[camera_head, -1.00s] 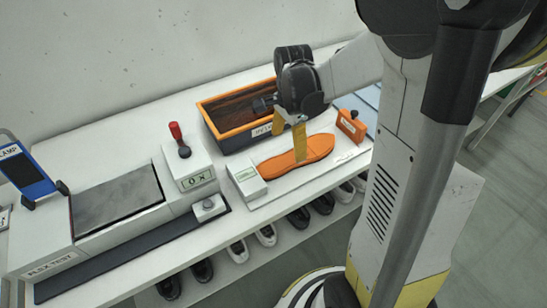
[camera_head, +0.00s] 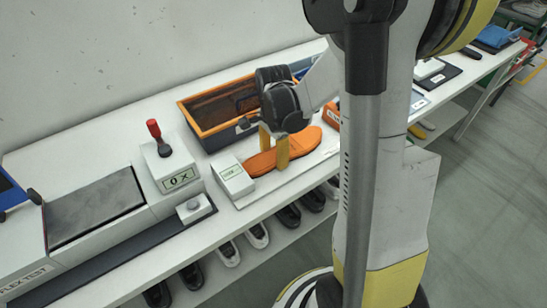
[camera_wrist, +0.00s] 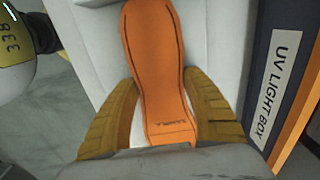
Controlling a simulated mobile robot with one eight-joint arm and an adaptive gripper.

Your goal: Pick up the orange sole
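The orange sole (camera_head: 302,144) lies flat on a white board on the bench, long and narrow. In the wrist view the sole (camera_wrist: 157,65) runs up the middle of the picture, its near end partly hidden by my gripper's body. My gripper (camera_head: 274,152) is down at the sole, with one yellow finger on each side. In the wrist view my gripper's (camera_wrist: 160,80) fingertips lie close along the sole's two edges, at its narrower part. The fingers are apart; whether they touch the sole I cannot tell.
A dark crate with an orange rim, the UV light box (camera_head: 193,121), stands behind the sole. A small white device (camera_head: 233,178) sits just left of it. A lever tester (camera_head: 168,160) stands further left. Shoes (camera_head: 257,236) rest on the shelf below.

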